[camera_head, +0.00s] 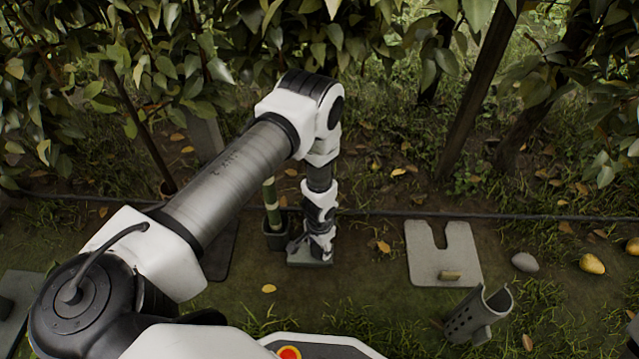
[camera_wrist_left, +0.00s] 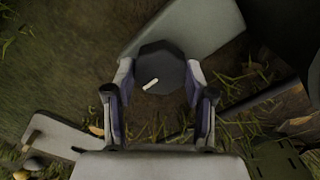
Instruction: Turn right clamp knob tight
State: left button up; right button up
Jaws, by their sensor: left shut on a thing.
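A black faceted knob (camera_wrist_left: 160,66) with a white mark on its top sits between the fingers of my left gripper (camera_wrist_left: 160,85) in the left wrist view. The gripper is shut on the knob, one finger on each side. The knob sits over a grey block (camera_wrist_left: 210,25). In the head view my left gripper (camera_head: 318,245) points down onto this grey block (camera_head: 310,260), and the knob is hidden behind the gripper. My right gripper is out of view.
A green pole (camera_head: 271,203) stands in a dark holder (camera_head: 275,240) just left of the gripper. A notched grey plate (camera_head: 422,262) with a wooden peg (camera_head: 450,275) lies right.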

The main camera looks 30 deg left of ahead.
aim_at(319, 248)
pick_arm(q)
jog(key=o, duration=1.2)
jog(key=shift+f, duration=0.1)
jog(key=shift+c, duration=0.2)
notch_tip(319, 248, up, 12)
